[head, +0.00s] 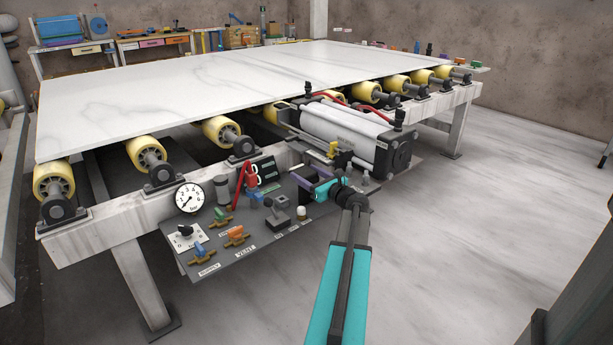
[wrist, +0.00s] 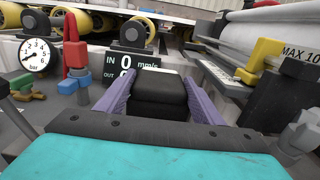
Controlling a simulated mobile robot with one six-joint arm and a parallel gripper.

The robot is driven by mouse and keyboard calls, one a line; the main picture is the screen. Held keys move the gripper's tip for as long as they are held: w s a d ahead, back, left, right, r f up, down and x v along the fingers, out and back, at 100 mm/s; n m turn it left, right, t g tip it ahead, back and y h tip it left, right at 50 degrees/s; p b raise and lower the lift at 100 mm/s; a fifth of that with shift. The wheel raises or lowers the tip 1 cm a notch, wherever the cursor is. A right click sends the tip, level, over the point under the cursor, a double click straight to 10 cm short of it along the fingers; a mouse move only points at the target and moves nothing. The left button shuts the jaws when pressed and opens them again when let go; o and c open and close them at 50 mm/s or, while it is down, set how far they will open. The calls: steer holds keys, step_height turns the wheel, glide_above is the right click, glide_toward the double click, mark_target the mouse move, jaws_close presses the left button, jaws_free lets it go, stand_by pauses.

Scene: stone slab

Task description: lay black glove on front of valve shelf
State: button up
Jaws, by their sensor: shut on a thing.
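My gripper (head: 318,188) is over the back right part of the dark grey valve shelf (head: 268,240), beside the slab table. In the wrist view, its two purple fingers (wrist: 157,100) are shut on a folded black thing that looks like the black glove (wrist: 158,92). The glove is held between the fingers, in front of the speed display.
The shelf bears a pressure gauge (head: 189,197), a red-handled tool (head: 245,182), a blue valve (head: 256,199), an orange valve (head: 236,235), a green valve (head: 221,218) and a grey joystick block (head: 279,213). The slab (head: 190,90) lies behind on yellow rollers.

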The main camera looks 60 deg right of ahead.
steer(key=o, duration=1.3)
steer(key=shift+f, duration=0.1)
steer(key=shift+o, duration=0.2)
steer(key=shift+s+a, duration=0.2)
steer(key=shift+s, duration=0.35)
steer(key=p+v, duration=0.1)
steer(key=v, duration=0.9)
steer(key=shift+s+p, duration=0.4)
steer(key=shift+r, duration=0.2)
